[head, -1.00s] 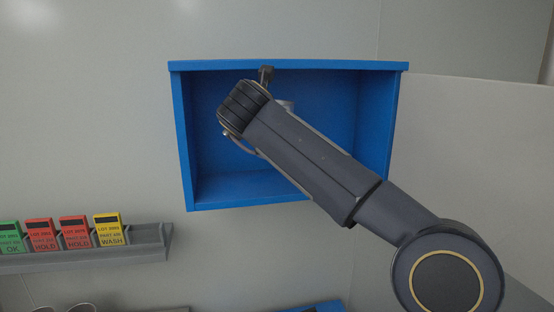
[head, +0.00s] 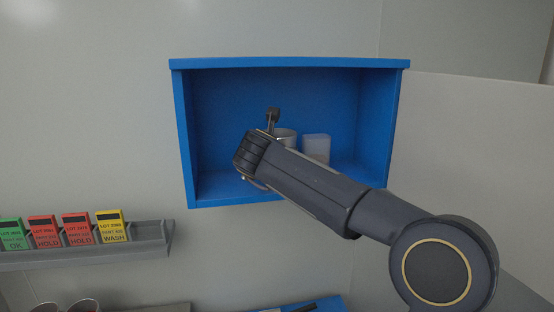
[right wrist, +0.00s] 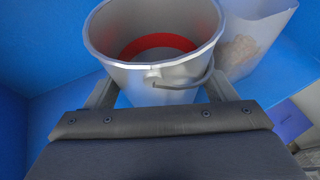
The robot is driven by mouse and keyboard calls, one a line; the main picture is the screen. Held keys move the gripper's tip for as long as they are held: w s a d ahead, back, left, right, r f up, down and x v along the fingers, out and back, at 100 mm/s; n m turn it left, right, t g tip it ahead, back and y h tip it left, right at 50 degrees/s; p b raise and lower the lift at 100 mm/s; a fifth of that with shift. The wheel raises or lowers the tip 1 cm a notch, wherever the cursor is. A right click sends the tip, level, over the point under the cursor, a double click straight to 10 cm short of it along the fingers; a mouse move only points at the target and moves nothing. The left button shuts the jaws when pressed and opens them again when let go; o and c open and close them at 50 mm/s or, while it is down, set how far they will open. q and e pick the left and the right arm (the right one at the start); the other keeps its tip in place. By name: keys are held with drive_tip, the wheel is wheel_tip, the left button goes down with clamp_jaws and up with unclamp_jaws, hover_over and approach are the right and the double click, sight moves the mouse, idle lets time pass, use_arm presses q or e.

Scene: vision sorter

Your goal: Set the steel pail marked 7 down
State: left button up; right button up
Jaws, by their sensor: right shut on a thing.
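The steel pail (right wrist: 150,75) is upright between the fingers of my right gripper (right wrist: 160,90), which is shut on it. It has a red band inside and a wire handle hanging on the near side; no number shows. In the head view the pail (head: 287,136) shows partly behind my right arm, inside the blue box shelf (head: 290,63) on the wall. The arm hides its base, so I cannot tell whether it touches the shelf floor. My left gripper is not in view.
A whitish translucent container (head: 316,147) stands in the shelf just right of the pail; it also shows in the right wrist view (right wrist: 255,35). The shelf's left part looks empty. A grey rack (head: 150,235) with green, red and yellow cards is at lower left.

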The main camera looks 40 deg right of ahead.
drive_tip(key=o, duration=1)
drive_tip(key=shift+f, duration=0.1)
drive_tip(key=shift+o, duration=0.2)
